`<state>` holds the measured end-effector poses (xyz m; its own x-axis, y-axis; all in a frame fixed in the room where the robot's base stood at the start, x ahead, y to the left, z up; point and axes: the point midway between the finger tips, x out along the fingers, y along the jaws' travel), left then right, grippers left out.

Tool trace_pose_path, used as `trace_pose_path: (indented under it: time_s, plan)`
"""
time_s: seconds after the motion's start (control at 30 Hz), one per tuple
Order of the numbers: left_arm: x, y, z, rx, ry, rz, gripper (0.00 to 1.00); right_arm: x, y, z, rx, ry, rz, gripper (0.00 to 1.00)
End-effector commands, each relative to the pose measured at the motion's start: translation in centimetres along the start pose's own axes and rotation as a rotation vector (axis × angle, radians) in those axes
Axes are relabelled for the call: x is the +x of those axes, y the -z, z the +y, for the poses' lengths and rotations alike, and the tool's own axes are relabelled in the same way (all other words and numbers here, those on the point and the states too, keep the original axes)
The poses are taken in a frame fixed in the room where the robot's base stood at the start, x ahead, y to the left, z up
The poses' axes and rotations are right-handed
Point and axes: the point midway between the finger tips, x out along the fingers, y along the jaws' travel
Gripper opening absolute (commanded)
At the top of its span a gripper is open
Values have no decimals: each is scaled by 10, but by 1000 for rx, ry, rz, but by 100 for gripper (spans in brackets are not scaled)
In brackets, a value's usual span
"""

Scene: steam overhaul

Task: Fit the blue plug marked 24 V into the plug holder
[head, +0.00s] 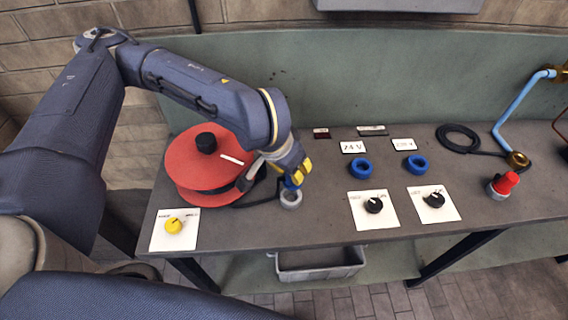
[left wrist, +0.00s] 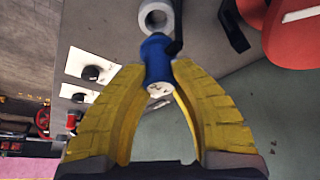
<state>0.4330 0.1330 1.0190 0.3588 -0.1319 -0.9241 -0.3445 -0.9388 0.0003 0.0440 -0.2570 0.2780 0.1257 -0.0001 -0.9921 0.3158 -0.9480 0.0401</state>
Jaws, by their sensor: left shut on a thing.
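My left gripper (head: 298,174) is shut on a blue plug (left wrist: 157,58), which shows between the yellow fingers in the left wrist view. The plug's pale end (left wrist: 160,88) faces the camera; its marks are not readable. In the head view the plug (head: 291,184) is mostly hidden by the fingers. A grey ring-shaped holder (head: 291,200) stands on the bench just in front of the plug. It also shows in the left wrist view (left wrist: 156,17) with its round opening visible. I cannot tell whether plug and ring touch. My right gripper is not in view.
A red cable reel (head: 190,160) stands left of the gripper, with a black cable beside the ring. Two blue sockets (head: 360,168) (head: 416,166) lie right, behind black knobs (head: 374,205) (head: 435,200). A yellow knob (head: 174,225) is front left. Bench between ring and knobs is clear.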

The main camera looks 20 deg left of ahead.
Motion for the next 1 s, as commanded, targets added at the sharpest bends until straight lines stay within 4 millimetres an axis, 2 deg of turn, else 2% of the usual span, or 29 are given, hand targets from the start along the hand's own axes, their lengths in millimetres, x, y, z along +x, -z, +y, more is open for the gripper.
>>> trace_pose_path:
  time_s: [0.47,1.0]
  plan:
    - [0,0,4,13,-5,1,0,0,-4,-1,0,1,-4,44]
    - [10,-4,3,12,-5,0,0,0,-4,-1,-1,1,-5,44]
